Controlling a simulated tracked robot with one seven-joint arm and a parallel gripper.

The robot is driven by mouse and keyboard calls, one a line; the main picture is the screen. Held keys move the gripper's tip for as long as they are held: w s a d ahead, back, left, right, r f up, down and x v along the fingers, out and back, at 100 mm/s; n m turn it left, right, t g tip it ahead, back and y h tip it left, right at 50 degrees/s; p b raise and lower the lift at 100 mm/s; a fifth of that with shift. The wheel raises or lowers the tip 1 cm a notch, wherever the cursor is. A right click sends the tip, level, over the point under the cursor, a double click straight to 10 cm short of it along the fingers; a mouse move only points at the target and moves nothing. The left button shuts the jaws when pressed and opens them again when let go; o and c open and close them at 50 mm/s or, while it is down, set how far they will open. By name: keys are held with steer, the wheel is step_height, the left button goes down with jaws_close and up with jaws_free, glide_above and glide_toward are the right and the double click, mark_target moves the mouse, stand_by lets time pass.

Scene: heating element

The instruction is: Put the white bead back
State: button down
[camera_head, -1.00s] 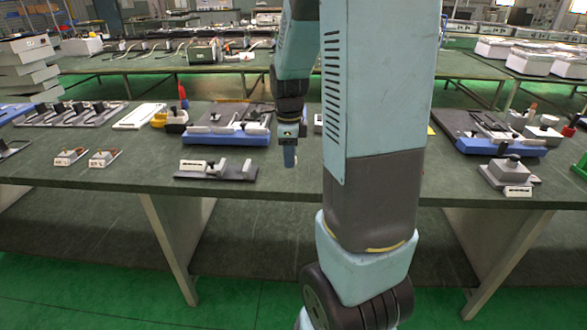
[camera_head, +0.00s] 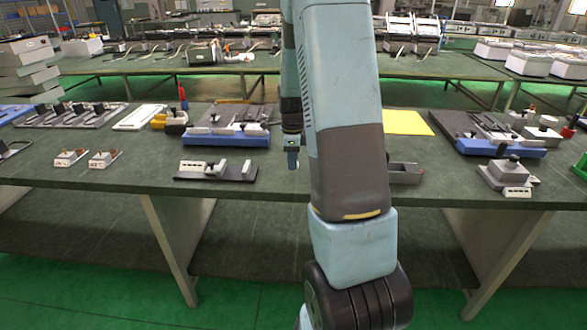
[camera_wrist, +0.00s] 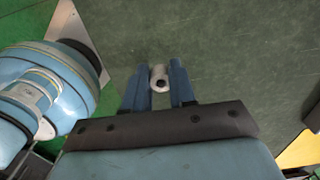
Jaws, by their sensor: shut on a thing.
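My gripper (camera_wrist: 160,85) is shut on the white bead (camera_wrist: 158,72), a small pale cylinder with a dark hole in its end, held between the blue fingertips in the wrist view. In the head view my gripper (camera_head: 292,158) hangs above the green table, pointing down. The bead is too small to make out there. A black-based fixture (camera_head: 216,170) with white blocks lies to the left of my gripper. A small grey open box (camera_head: 404,173) stands to the right, partly hidden behind my arm.
A blue-fronted apparatus (camera_head: 226,138) stands at the back left and a similar one (camera_head: 500,145) at the right. A yellow sheet (camera_head: 405,122) lies behind the grey box. The table (camera_head: 270,180) is bare just around my gripper.

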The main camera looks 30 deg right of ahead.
mark_target(293, 176)
steer(key=shift+w+d+f, duration=0.15)
steer(key=shift+f, duration=1.6)
steer(key=shift+f, duration=0.1)
steer(key=c, duration=0.9)
jaws_free()
